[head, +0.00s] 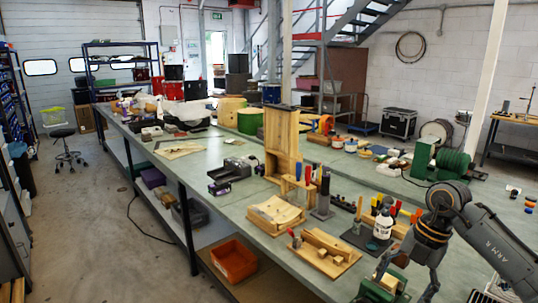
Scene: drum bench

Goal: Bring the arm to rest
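My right arm (490,240) comes in from the right edge, marked "ARM R". Its gripper (407,278) hangs over the near right part of the bench (225,205), pointing down. Its fingers look spread apart, with nothing visible between them. A green block-like object (385,287) with wood on it stands beside or behind the left finger; I cannot tell whether they touch. My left gripper is not in view.
A white bottle (383,223) and a rack of coloured-handled tools stand just left of the wrist. Wooden boards (325,254) lie further left. A tall wooden stand (282,140) rises mid-bench. An orange bin (234,260) sits on the lower shelf. The left floor is mostly clear.

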